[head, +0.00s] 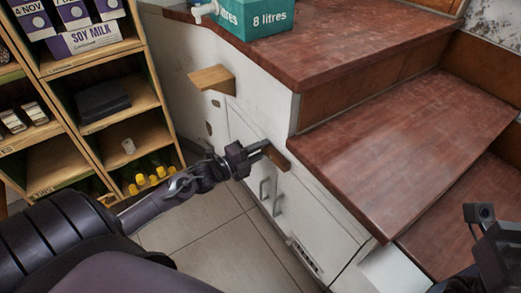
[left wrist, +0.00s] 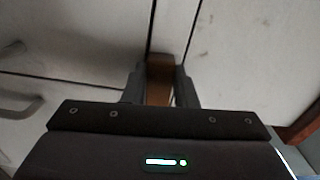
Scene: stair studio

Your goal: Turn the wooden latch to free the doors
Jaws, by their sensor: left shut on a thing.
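The wooden latch (head: 280,160) is a small brown block on the white cabinet front, under the red-brown step. My left gripper (head: 266,150) is shut on it. In the left wrist view the latch (left wrist: 160,72) sits between the two fingers and lies along the gap between the doors. The white doors (head: 244,135) look closed, and grey bar handles (head: 278,203) show on them. Part of my right gripper (head: 490,235) is at the lower right edge, apart from the cabinet; its fingers cannot be made out.
A wooden block shelf (head: 212,79) juts from the white side panel above the doors. The red-brown steps (head: 400,150) overhang the cabinet on the right. A shelf unit (head: 105,120) with cartons stands at the left. The tiled floor (head: 215,235) before the doors is clear.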

